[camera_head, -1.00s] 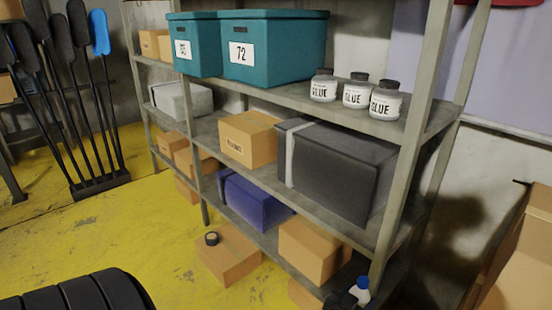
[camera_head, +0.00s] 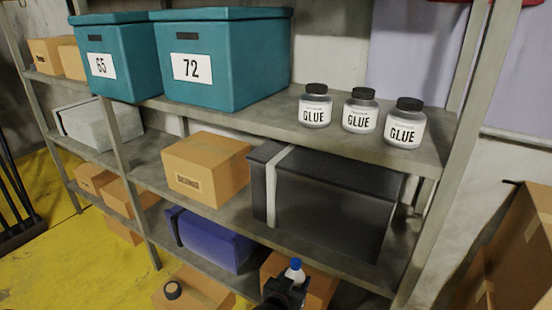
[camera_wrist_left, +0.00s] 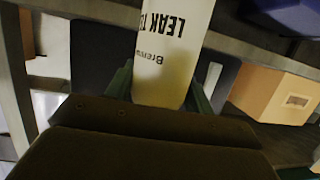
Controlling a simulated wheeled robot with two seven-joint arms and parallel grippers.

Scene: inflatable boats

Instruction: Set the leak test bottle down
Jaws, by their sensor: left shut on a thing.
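The leak test bottle (camera_head: 295,271) is white with a blue cap and shows at the bottom of the head view, in front of the shelf rack. My left gripper (camera_head: 286,288) is shut on it. In the left wrist view the bottle (camera_wrist_left: 172,55) sits between the two fingers of the gripper (camera_wrist_left: 160,88), its printed label partly readable and upside down in the picture. The bottle's lower part is hidden in the head view. My right gripper is not in view.
The rack's upper shelf (camera_head: 265,112) holds teal bins (camera_head: 226,85) and glue jars (camera_head: 361,112). The middle shelf carries a cardboard box (camera_head: 207,172) and a dark grey case (camera_head: 325,200). A purple case (camera_head: 211,241) lies lower. Bare shelf shows between the bins and jars.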

